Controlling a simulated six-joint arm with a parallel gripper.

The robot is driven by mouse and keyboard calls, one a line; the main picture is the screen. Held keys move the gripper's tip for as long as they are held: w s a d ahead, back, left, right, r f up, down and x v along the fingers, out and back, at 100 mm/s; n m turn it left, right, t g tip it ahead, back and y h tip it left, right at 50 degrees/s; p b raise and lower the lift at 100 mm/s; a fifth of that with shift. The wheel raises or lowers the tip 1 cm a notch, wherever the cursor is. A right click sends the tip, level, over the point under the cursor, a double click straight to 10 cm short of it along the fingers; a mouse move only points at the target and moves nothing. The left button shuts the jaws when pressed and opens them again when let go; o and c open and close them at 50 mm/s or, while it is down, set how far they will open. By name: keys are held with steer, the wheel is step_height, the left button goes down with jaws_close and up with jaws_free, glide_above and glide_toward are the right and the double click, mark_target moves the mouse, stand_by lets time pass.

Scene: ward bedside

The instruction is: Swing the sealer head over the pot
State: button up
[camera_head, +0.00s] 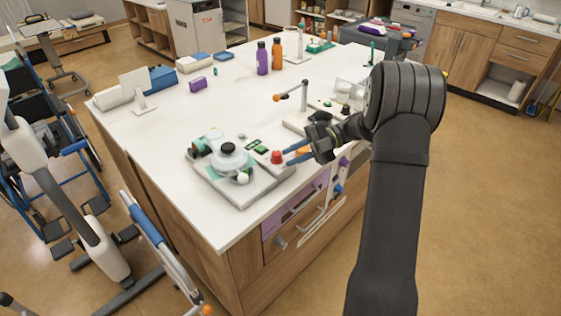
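A bench device on a grey base plate (245,192) stands near the table's front edge. On it is a round, pale pot-like body (232,163) with a dark grey cap (227,149) on top. I cannot tell for sure whether this cap is the sealer head. A red knob (277,157) is at the plate's right end. My gripper (285,157) reaches in from the right, its two blue fingers apart and pointing left at the red knob. I cannot tell whether they touch it. Nothing is clearly held.
Behind my gripper, a second device has a post (304,95) and a side arm with an orange tip (276,98). Purple (262,58) and orange (277,54) bottles stand farther back. The table's left middle is mostly clear.

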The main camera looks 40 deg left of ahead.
steer(key=s+y, duration=0.2)
steer(key=s, duration=0.1)
steer(key=s+m+t+y, duration=0.1)
steer(key=s+y, duration=0.2)
steer(key=s, duration=0.1)
steer(key=s+m+y, duration=0.1)
steer(key=s+y, duration=0.2)
steer(key=shift+s+d+f, duration=0.1)
steer(key=shift+s+d, duration=0.2)
steer(key=shift+d, duration=0.05)
jaws_close()
steer(key=s+d+f+m+t+y, duration=0.3)
steer(key=s+d+m+t+y, duration=0.15)
steer(key=s+t, duration=0.35)
steer(key=w+x, duration=0.1)
steer(key=x, duration=0.8)
steer(key=shift+t+h, duration=0.25)
steer(key=shift+t, duration=0.15)
steer(key=shift+w+f, duration=0.2)
steer(key=shift+w, duration=0.85)
steer(key=shift+w+f, duration=0.25)
steer(key=shift+w, duration=0.85)
steer(key=w+d, duration=0.1)
steer(key=w, duration=0.6)
steer(key=shift+d, duration=0.1)
steer(key=shift+s, duration=0.15)
